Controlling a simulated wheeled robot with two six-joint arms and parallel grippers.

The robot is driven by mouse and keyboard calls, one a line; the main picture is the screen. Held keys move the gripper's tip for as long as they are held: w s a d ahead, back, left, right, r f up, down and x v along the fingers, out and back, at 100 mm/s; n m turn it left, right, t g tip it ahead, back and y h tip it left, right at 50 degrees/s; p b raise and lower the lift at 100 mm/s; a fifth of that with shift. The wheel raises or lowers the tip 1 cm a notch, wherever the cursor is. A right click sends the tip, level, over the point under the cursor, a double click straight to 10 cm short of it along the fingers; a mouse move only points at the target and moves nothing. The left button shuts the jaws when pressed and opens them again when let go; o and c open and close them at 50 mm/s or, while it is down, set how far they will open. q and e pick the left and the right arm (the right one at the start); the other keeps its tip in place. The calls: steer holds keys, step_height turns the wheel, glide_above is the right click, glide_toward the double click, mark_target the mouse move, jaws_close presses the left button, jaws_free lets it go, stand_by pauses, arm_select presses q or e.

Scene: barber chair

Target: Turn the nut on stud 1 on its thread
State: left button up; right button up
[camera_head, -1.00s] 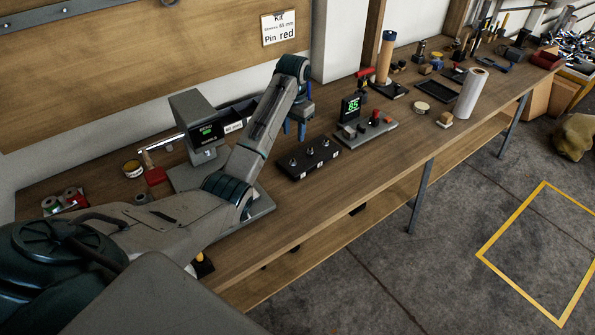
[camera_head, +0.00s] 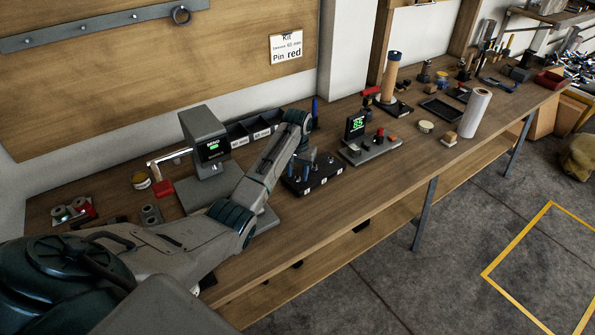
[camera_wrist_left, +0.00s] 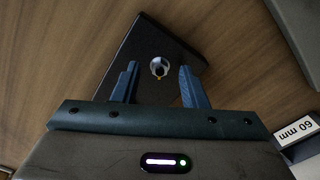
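A black block (camera_head: 322,184) with several upright studs and small white labels on its front stands on the bench. My left gripper (camera_head: 298,173) is low over the block's left end, its blue fingers pointing down. In the left wrist view the fingers (camera_wrist_left: 158,85) are apart, one on each side of a silver nut or stud top (camera_wrist_left: 159,67) on the black block (camera_wrist_left: 135,55). I see a gap on both sides of it. Which stud number this is cannot be read. My right gripper is not in view.
A grey device with a green display (camera_head: 205,140) stands left of the block. Behind it is a tray with labelled bins (camera_head: 240,130). A grey panel with a small display (camera_head: 368,149) stands right of the block. The bench front is clear.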

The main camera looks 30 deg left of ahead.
arm_select(q)
steer(key=shift+f, duration=0.35)
jaws_close()
steer(key=shift+r, duration=0.1)
